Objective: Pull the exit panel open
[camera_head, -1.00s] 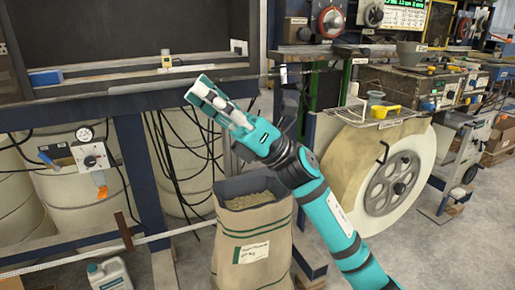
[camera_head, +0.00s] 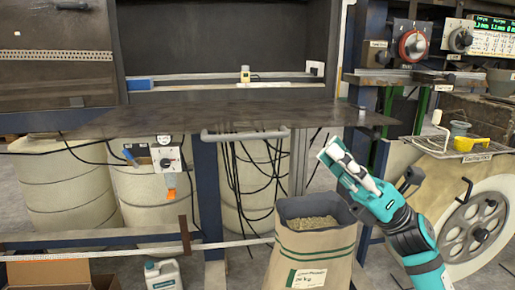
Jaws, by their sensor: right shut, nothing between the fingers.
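The exit panel (camera_head: 300,113) is a wide dark flat sheet below the dark machine opening. It juts out towards me, with its upper face showing. A grey bar handle (camera_head: 245,134) runs along the middle of its front edge. My right gripper (camera_head: 332,150), teal with white fingers, is shut and empty. It shows just below the panel's front edge, to the right of the handle and apart from it. My left gripper is not in view.
An open brown sack (camera_head: 312,255) stands below my right gripper. Pale drums (camera_head: 65,190) and hanging black cables are under the panel. A large cream reel (camera_head: 480,225) stands at the right. A white jug (camera_head: 162,275) is at the bottom.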

